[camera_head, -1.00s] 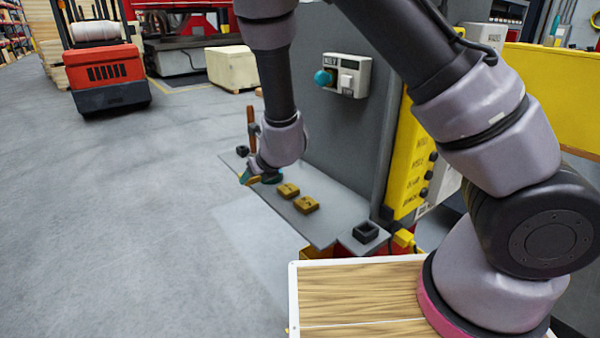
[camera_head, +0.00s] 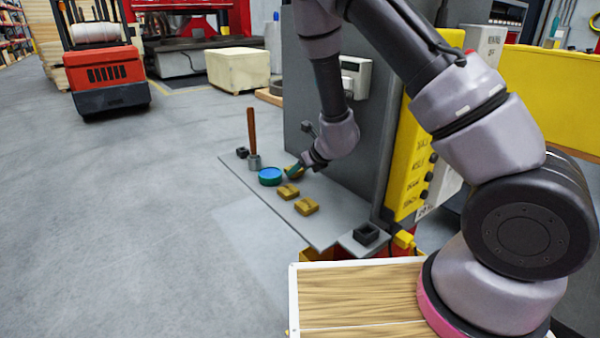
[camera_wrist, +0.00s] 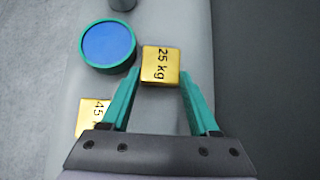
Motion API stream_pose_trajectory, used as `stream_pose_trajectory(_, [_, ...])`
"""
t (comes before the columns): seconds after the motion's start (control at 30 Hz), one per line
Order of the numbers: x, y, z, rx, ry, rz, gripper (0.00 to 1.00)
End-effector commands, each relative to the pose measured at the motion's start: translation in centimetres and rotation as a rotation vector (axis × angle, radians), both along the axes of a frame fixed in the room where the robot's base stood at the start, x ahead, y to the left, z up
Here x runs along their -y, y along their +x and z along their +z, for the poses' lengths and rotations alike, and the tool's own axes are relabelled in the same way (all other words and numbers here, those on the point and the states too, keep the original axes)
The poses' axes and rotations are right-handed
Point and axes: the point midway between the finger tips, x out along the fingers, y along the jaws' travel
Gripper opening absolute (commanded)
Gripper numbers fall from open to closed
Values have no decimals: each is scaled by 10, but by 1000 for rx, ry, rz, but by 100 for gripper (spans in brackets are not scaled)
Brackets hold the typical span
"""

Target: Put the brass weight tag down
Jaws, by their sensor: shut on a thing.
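My gripper (camera_wrist: 160,74) has its teal fingers on either side of a brass tag marked "25 kg" (camera_wrist: 160,65), shut on it. I cannot tell whether the tag touches the shelf. A second brass tag, marked "45" (camera_wrist: 94,116), is partly hidden by my left finger. Two brass tags lie on the shelf, one nearer my gripper (camera_head: 288,191) and one farther right (camera_head: 306,206).
A round teal dish with a blue face (camera_head: 270,176) sits just left of my gripper. A black square holder (camera_head: 366,233) is at the shelf's near end. A grey panel (camera_head: 300,90) rises behind.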

Motion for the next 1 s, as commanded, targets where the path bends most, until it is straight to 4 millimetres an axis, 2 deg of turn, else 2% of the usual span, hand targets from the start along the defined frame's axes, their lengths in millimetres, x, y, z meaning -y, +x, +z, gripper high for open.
stream_pose_trajectory(0.1, [1, 0, -10, 1, 0, -1, 0])
stream_pose_trajectory(0.43, [0, 0, -13, 2, -1, -1, 0])
stream_pose_trajectory(0.47, [0, 0, -13, 2, -1, -1, 69])
stream_pose_trajectory(0.5, [0, 1, -13, 2, -1, -1, 85])
stream_pose_trajectory(0.53, [0, 0, -13, 2, -1, -1, 92])
stream_pose_trajectory(0.83, [0, 1, -12, 2, 1, -1, 92])
stream_pose_trajectory(1.0, [5, -7, 1, 2, 2, -2, 92])
